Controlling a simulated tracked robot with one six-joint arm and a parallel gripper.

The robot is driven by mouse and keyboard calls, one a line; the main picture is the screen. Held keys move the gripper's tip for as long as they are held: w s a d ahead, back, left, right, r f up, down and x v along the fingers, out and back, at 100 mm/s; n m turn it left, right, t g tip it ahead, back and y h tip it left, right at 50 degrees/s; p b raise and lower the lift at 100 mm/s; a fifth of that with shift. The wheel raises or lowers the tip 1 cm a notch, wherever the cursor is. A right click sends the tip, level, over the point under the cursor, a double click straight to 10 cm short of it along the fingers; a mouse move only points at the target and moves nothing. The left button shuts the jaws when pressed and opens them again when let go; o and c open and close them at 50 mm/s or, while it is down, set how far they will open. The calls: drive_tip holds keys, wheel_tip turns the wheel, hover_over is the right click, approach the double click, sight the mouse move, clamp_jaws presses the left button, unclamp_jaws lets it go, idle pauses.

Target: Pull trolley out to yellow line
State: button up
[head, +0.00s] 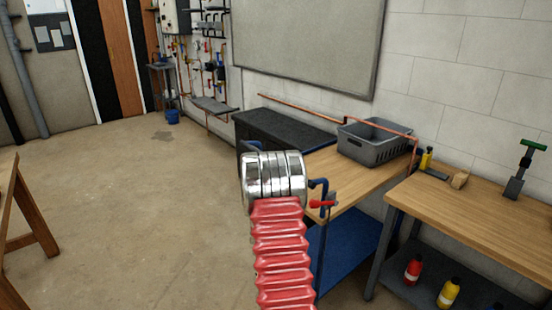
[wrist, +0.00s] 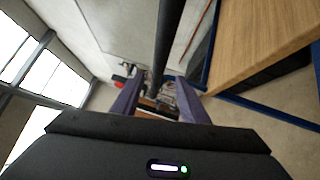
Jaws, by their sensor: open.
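The trolley (head: 345,179) has a wooden top, a blue frame and a blue lower shelf. It stands against the wall in the head view, right of my arm. Blue bent handle ends (head: 319,184) show on both sides of my silver wrist, which hides the middle. The wooden top with its blue edge also shows in the wrist view (wrist: 264,42). My gripper (wrist: 160,80) is open. A dark bar (wrist: 164,35), seemingly the handle, runs down between its fingers; I cannot tell whether they touch it. The head view hides the fingers. No yellow line is in view.
A grey basket (head: 371,146) stands at the back of the trolley top. A wooden bench (head: 478,212) with bottles below stands close on the right. A dark cabinet (head: 285,130) is behind. A wooden table leg (head: 35,220) is at the left edge. Floor between is clear.

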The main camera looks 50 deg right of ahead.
drive_tip(key=x, duration=1.3)
drive_tip(key=shift+w+d, duration=0.2)
drive_tip(key=shift+d, duration=0.15)
drive_tip(key=shift+r, duration=0.15)
drive_tip(key=shift+c, duration=0.2)
clamp_jaws()
idle(0.4)
